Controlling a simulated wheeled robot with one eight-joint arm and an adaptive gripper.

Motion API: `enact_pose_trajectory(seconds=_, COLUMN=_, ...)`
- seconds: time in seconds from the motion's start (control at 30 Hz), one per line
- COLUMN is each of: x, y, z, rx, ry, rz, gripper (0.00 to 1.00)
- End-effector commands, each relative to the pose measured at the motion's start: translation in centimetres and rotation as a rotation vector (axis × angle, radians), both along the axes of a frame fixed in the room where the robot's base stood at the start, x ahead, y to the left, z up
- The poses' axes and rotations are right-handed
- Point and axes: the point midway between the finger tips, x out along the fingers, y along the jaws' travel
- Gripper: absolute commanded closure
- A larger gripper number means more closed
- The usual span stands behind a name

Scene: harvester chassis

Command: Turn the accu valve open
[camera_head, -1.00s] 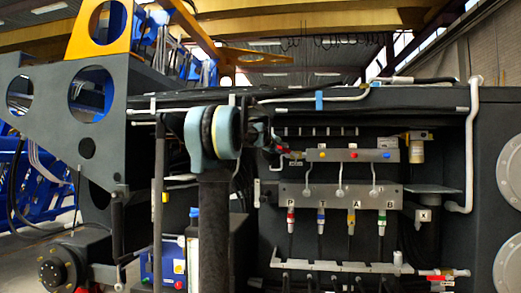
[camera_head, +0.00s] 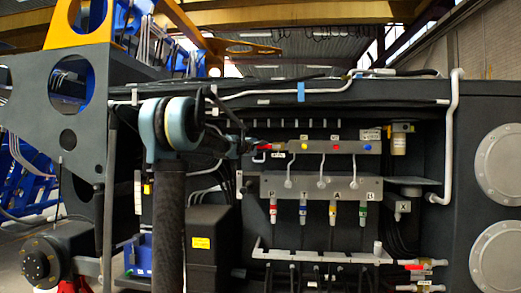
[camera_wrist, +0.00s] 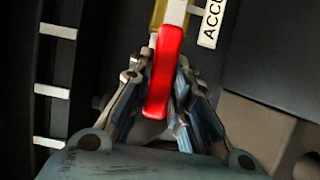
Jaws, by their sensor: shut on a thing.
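The accu valve's red handle (camera_wrist: 163,72) stands in the middle of the wrist view, running lengthwise from its brass and pale metal body. A white label reading "ACCU" (camera_wrist: 212,25) is beside it at the top right. My gripper (camera_wrist: 160,105) is shut on the red handle, with one finger on each side of it. In the head view my gripper (camera_head: 253,148) reaches from the left to the small red handle (camera_head: 267,150) at the left end of the upper manifold. The fingers' exact contact is too small to tell there.
The upper manifold (camera_head: 345,147) with coloured buttons lies right of my gripper. Below it is a plate (camera_head: 320,187) with hoses marked P, T, A and B. Another red-handled valve (camera_head: 415,267) is at the lower right. Dark chassis walls surround the recess.

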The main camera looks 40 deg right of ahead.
Motion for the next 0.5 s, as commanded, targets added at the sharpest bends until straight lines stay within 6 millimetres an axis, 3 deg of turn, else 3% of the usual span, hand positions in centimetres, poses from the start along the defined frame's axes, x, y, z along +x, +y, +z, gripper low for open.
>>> enact_pose_trajectory(seconds=0.4, x=0.32, y=0.41, z=-0.37, rx=-0.002, ry=0.003, rz=0.009, gripper=1.00)
enact_pose_trajectory(seconds=0.43, x=0.32, y=0.43, z=-0.37, rx=-0.002, ry=0.003, rz=0.009, gripper=0.75)
enact_pose_trajectory(seconds=0.5, x=0.33, y=0.41, z=-0.34, rx=-0.002, ry=0.003, rz=0.009, gripper=0.61)
